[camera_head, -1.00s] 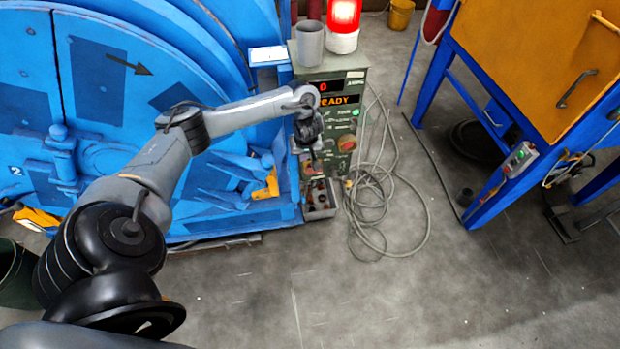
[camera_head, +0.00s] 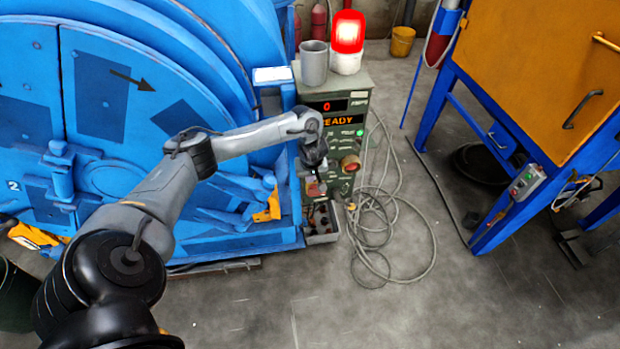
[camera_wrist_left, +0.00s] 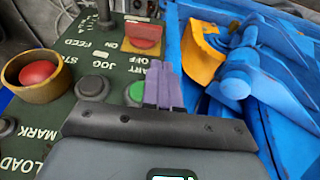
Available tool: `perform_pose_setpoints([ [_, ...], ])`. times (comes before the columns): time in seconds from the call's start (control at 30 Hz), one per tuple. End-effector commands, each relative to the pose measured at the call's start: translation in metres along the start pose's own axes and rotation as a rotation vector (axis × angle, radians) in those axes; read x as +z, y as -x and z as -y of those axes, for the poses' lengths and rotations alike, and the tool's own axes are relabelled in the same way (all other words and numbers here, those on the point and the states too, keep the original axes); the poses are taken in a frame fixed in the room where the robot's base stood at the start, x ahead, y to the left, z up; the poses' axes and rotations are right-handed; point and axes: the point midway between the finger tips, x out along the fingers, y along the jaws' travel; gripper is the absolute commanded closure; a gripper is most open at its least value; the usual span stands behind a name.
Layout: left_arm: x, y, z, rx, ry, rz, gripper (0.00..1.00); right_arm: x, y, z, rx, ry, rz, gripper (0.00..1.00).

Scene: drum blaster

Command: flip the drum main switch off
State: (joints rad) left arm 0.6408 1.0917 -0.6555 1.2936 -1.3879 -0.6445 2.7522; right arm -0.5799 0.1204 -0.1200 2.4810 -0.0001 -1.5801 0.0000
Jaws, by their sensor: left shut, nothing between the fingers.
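The green control box (camera_head: 358,95) of the drum stands beside the blue drum. In the left wrist view a red switch (camera_wrist_left: 143,35), with ON and OFF lettering beside it, sits on the panel's far edge; it also shows, small, in the head view (camera_head: 315,188). My left gripper (camera_head: 316,168) is over the lower part of the panel. In the wrist view its purple fingers (camera_wrist_left: 163,82) are shut and empty, pointing towards the red switch with a visible gap. They partly cover a green button (camera_wrist_left: 135,92). Contact with the panel cannot be told. My right gripper is not in view.
A red button in a yellow ring (camera_wrist_left: 38,75) and a dark grey button (camera_wrist_left: 92,87) are on the panel. The blue drum (camera_head: 110,90) with its latch parts borders the panel. A coiled cable (camera_head: 390,235) lies on the floor. A red lamp (camera_head: 347,40) is lit on top.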

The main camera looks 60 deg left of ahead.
Motion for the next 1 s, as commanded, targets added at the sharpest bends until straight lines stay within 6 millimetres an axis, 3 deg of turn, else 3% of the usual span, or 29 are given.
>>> perform_pose_setpoints([
  [0.03,0.002,-0.015,0.000,-0.002,0.002,0.001,1.00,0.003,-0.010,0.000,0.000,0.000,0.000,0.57],
  [0.2,0.002,-0.048,0.001,-0.002,0.002,0.000,1.00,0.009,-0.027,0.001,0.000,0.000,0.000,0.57],
  [0.5,0.007,-0.090,0.000,0.000,0.000,-0.001,1.00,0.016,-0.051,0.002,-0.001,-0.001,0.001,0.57],
  [0.7,0.011,-0.102,0.000,0.000,0.000,-0.001,1.00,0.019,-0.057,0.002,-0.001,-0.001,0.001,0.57],
  [1.0,0.011,-0.104,0.000,0.000,0.000,-0.001,1.00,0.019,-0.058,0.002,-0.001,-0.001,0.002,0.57],
])
